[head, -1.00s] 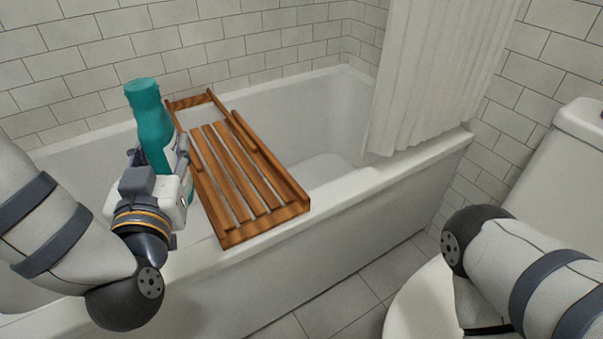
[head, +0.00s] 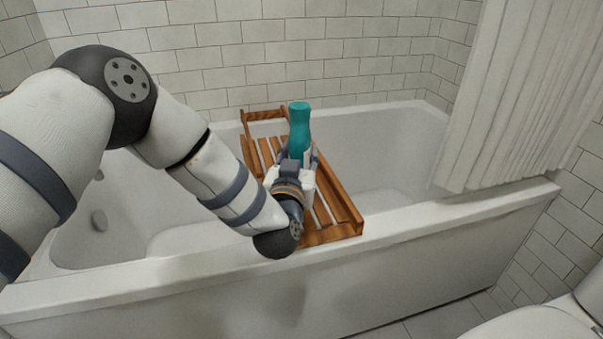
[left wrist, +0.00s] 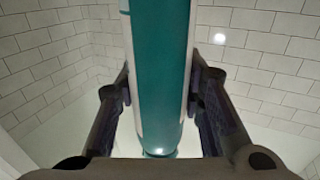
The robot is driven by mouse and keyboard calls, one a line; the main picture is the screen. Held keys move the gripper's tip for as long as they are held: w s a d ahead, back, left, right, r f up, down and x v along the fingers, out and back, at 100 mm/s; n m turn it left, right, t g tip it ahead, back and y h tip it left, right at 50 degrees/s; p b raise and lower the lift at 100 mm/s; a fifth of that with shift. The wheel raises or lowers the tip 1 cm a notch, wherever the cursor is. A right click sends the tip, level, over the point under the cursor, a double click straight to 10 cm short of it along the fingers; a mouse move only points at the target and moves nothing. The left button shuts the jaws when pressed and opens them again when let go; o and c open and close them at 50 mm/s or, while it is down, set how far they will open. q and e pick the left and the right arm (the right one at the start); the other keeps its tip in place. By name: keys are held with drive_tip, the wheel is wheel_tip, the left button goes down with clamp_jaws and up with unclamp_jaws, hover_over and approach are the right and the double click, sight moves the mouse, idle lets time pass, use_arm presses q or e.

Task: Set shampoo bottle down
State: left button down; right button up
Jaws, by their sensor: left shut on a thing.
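The teal shampoo bottle (head: 300,124) is upright in my left gripper (head: 304,157), over the wooden slatted bath tray (head: 345,214). The gripper is shut on it, with a finger on each side. In the left wrist view the bottle (left wrist: 160,70) stands between the two fingers of the gripper (left wrist: 160,95). The bottle's base is hidden behind the gripper in the head view, so I cannot tell whether it touches the slats. My right gripper is not in view.
The tray lies across the white bathtub (head: 440,215), with raised wooden side rails around the slats. A white curtain (head: 510,100) hangs at the right. Part of a toilet (head: 540,322) shows at the lower right. Tiled walls stand behind the tub.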

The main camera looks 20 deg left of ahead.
use_arm(q)
drive_tip(key=f, duration=0.2)
drive_tip(key=f+b, duration=0.1)
drive_tip(key=shift+w+f, duration=0.3)
drive_tip(key=shift+f, duration=0.1)
drive_tip(key=shift+r, duration=0.15)
drive_tip(key=c, duration=1.1)
unclamp_jaws()
drive_tip(key=s, duration=0.4)
drive_tip(key=s+d+p, duration=0.1)
drive_tip(key=s, duration=0.3)
drive_tip(key=s+d+p, duration=0.1)
drive_tip(key=s, duration=0.3)
